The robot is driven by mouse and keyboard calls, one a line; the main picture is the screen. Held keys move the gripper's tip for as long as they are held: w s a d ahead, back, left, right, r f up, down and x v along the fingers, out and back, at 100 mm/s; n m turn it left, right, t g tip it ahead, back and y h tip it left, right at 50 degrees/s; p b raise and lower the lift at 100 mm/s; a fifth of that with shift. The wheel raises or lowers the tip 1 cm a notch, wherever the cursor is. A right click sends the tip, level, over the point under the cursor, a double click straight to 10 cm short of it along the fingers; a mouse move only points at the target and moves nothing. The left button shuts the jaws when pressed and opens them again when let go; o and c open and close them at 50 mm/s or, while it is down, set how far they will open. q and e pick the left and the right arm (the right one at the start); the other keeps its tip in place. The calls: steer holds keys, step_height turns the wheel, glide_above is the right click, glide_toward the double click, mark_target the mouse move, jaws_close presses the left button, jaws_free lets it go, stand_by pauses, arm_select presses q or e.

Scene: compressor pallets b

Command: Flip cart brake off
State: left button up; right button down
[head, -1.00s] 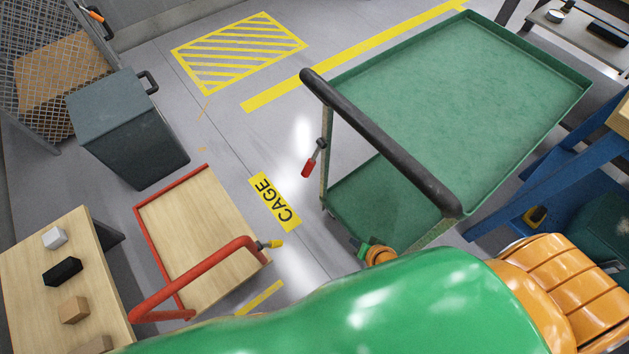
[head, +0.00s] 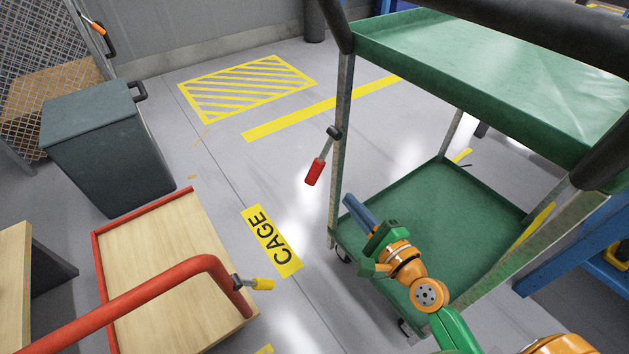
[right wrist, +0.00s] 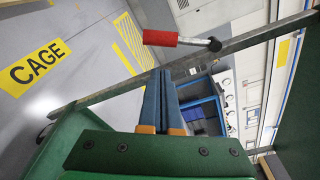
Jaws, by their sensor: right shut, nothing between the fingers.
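The green cart (head: 432,225) stands at the right, with a brake lever on its near-left upright. The lever has a red grip (head: 314,172) and a black pivot (head: 333,132); the grip slants down and left from the post. My right gripper (head: 352,203) is shut and empty, with its blue fingers below and right of the red grip, apart from it. In the right wrist view the shut fingertips (right wrist: 162,72) point toward the red grip (right wrist: 174,39) and pivot (right wrist: 214,44), with a visible gap. My left gripper is not in view.
A red-railed wooden cart (head: 175,270) with a yellow-gripped lever (head: 262,284) stands at lower left. A dark bin (head: 110,150) and a mesh cage (head: 40,60) are behind it. The floor around the yellow CAGE label (head: 272,241) is clear.

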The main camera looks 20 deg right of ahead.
mark_target(321, 160)
steer(key=shift+w, duration=0.1)
arm_select(q)
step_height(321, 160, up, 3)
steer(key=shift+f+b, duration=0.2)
steer(key=shift+b, duration=0.4)
arm_select(e)
steer(key=x, duration=0.9)
steer(key=shift+w+a, duration=0.15)
steer(key=shift+w, duration=0.2)
